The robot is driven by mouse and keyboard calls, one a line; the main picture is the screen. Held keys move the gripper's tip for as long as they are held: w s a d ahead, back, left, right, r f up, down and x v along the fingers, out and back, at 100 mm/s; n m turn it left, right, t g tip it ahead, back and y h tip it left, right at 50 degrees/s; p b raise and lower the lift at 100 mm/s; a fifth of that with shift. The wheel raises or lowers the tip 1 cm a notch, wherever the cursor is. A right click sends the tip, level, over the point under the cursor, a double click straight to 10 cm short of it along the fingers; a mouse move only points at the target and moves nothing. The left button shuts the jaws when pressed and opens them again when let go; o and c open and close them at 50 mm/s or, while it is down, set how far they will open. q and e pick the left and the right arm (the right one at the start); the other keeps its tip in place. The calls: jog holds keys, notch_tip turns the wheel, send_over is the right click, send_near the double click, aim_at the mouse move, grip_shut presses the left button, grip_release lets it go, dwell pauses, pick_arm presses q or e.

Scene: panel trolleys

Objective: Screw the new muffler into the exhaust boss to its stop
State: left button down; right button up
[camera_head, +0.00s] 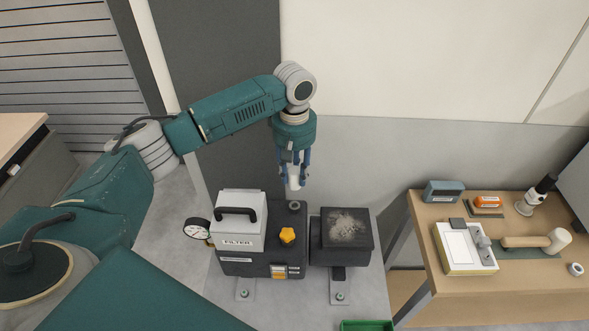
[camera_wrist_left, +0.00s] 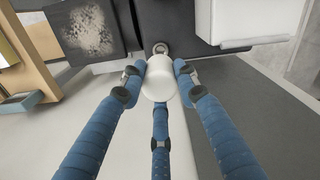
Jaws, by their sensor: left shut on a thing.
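My left gripper (camera_head: 295,168) is shut on the new muffler (camera_head: 294,183), a small white cylinder. The muffler hangs below the blue fingers, above the back right of the black filter unit (camera_head: 250,268). In the left wrist view the fingers (camera_wrist_left: 158,88) close around the white muffler (camera_wrist_left: 159,74) from several sides. The exhaust boss seems to be the small grey ring (camera_head: 294,205) on the unit's top. That ring (camera_wrist_left: 160,48) also shows just beyond the muffler in the wrist view, and the two look apart. My right gripper is in neither view.
A white FILTER box (camera_head: 238,222) with a black handle, a yellow knob (camera_head: 287,235) and a gauge (camera_head: 196,229) are close by. A dark block with a dusty top (camera_head: 346,227) stands to the right. A wooden bench (camera_head: 450,284) holds a mallet (camera_head: 545,241) and other items.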

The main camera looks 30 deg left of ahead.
aim_at(295, 189)
pick_arm(q)
jog(key=shift+s, duration=0.1)
jog(key=shift+f, duration=0.1)
jog(key=f, duration=0.3)
jog(key=shift+w+a+f, duration=0.15)
jog(key=shift+w+f, duration=0.1)
jog(key=shift+w, duration=0.1)
jog(key=shift+f, duration=1.85)
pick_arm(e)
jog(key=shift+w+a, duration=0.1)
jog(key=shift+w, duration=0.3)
